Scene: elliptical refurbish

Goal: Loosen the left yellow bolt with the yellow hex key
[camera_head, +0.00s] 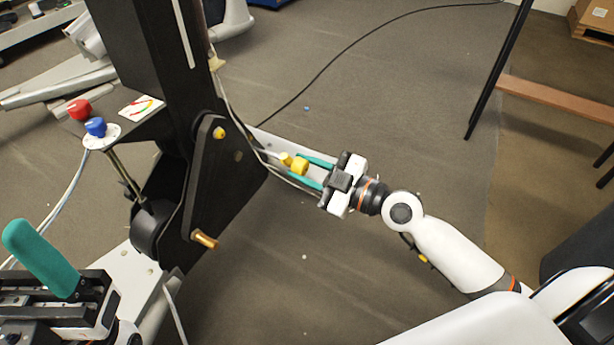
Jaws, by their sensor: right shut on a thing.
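A yellow bolt (219,132) sits near the top of the black side plate of the machine. A yellow-brass bolt or peg (205,240) sticks out lower on the same plate. My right gripper (312,172) is shut on a yellow piece, seemingly the yellow hex key (299,165), between its teal fingers. The key's small end points left toward the machine, apart from both of these yellow parts in the picture. My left gripper (42,260) is at the lower left, with one teal finger clearly seen; its opening cannot be judged.
The black upright frame (145,60) of the machine fills the left middle. A red knob (79,109) and a blue knob (95,126) stand beside it. A pale cable runs past the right gripper. A black pole (495,75) stands at the right, with open floor between.

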